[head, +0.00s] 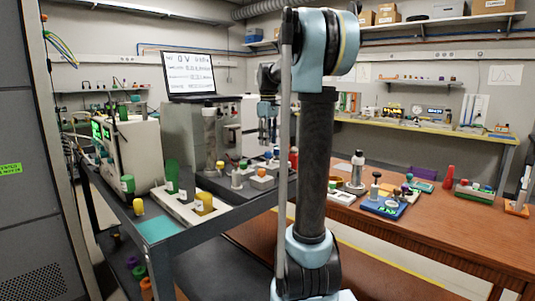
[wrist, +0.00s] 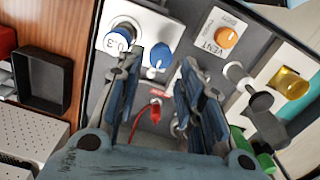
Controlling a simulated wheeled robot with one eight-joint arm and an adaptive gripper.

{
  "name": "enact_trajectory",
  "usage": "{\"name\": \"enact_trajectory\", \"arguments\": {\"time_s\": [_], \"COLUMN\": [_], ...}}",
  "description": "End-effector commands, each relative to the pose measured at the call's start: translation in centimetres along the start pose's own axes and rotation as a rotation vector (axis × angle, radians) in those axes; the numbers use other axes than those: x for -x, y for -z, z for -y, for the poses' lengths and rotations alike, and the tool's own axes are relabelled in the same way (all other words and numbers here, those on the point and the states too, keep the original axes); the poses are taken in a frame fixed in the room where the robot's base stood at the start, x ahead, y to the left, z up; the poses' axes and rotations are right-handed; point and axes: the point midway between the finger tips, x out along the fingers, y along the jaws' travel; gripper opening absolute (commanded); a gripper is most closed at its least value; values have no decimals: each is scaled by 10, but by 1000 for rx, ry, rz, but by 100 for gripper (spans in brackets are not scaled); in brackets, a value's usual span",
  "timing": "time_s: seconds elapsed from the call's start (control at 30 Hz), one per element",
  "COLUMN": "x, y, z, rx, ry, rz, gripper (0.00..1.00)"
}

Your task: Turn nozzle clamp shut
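My gripper (head: 268,132) hangs fingers-down beside the grey instrument on the dark cart in the head view. In the wrist view, my gripper (wrist: 172,64) is open, with its two blue-grey fingers apart and nothing held between them. A red fitting (wrist: 155,111) shows in the gap, beyond the fingers. An orange VENT knob (wrist: 227,37) is right of the fingertips. I cannot tell which part is the nozzle clamp; the fingers hide some of the panel.
A black-capped part (wrist: 262,101) stands close to the right finger. A yellow cup (wrist: 290,84) is farther right. A black open box (wrist: 42,80) sits on the wooden bench at left. A laptop (head: 189,74) stands on the grey instrument (head: 180,135).

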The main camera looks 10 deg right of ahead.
Motion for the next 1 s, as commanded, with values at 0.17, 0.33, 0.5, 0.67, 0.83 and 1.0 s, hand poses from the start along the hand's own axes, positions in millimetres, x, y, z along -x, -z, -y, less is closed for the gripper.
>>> {"name": "enact_trajectory", "arguments": {"time_s": [0.17, 0.33, 0.5, 0.67, 0.83, 1.0], "x": [-30, -47, -55, -56, -56, -56], "y": [0, 0, 0, 0, 0, 0], "z": [0, 0, 0, 0, 0, 0], "rx": [0, 0, 0, 0, 0, 0], "ry": [0, 0, 0, 0, 0, 0], "rz": [0, 0, 0, 0, 0, 0], "gripper": [35, 35, 35, 35, 21, 1]}}
